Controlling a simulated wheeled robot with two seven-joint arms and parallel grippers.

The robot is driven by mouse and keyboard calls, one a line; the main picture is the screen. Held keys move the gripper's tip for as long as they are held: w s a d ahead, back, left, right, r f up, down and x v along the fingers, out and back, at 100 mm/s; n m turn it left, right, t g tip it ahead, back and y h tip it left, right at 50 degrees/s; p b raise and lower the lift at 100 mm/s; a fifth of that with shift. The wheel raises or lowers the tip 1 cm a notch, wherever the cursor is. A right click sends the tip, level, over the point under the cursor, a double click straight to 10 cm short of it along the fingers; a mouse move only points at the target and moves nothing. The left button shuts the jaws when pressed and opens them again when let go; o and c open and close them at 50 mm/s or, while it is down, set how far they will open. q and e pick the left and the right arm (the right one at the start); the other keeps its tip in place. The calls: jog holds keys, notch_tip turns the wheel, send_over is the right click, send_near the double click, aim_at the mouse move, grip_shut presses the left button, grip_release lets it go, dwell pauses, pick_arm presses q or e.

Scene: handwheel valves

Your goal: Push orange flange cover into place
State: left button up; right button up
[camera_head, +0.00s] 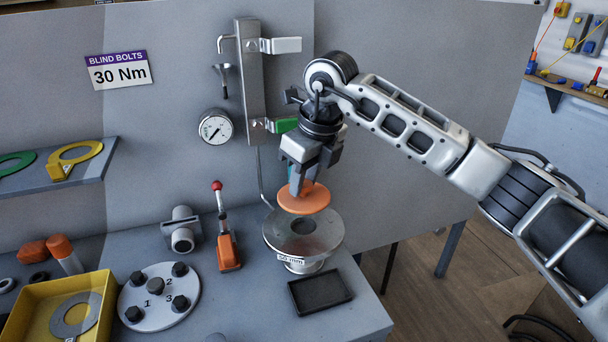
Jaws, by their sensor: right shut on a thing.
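The orange flange cover (305,200) is a round disc held just above the grey flange (275,233), tilted slightly. The flange stands upright on the bench, with a dark bore at its centre and a white label (297,261) on its front. My right gripper (300,186) points down from above and is shut on the top of the cover. The cover appears apart from the flange, over its far part, and the bore shows below it. My left gripper is not in view.
A black tray (320,291) lies in front of the flange. An orange toggle clamp (228,250) and a grey pipe fitting (182,238) stand to the left. A bolted disc (159,297) and yellow tray (20,318) are farther left. A gauge and valve pipe are behind.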

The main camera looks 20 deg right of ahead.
aim_at(308, 196)
jog(key=shift+w+f, duration=0.1)
jog(key=shift+f+b, duration=0.7)
jog(key=shift+f, duration=0.05)
jog(key=b+x, duration=0.3)
jog(key=x, duration=0.1)
jog(key=shift+s+d+f, duration=0.1)
jog(key=shift+s+d, duration=0.15)
jog(key=shift+s, duration=0.15)
pick_arm(q)
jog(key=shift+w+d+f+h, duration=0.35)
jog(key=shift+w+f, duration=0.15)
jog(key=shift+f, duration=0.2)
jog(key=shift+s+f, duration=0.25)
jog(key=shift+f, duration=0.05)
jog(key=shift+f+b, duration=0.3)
jog(key=shift+b, duration=0.05)
pick_arm(e)
jog(key=shift+f, duration=0.5)
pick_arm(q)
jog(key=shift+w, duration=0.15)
pick_arm(e)
jog(key=shift+f, duration=0.15)
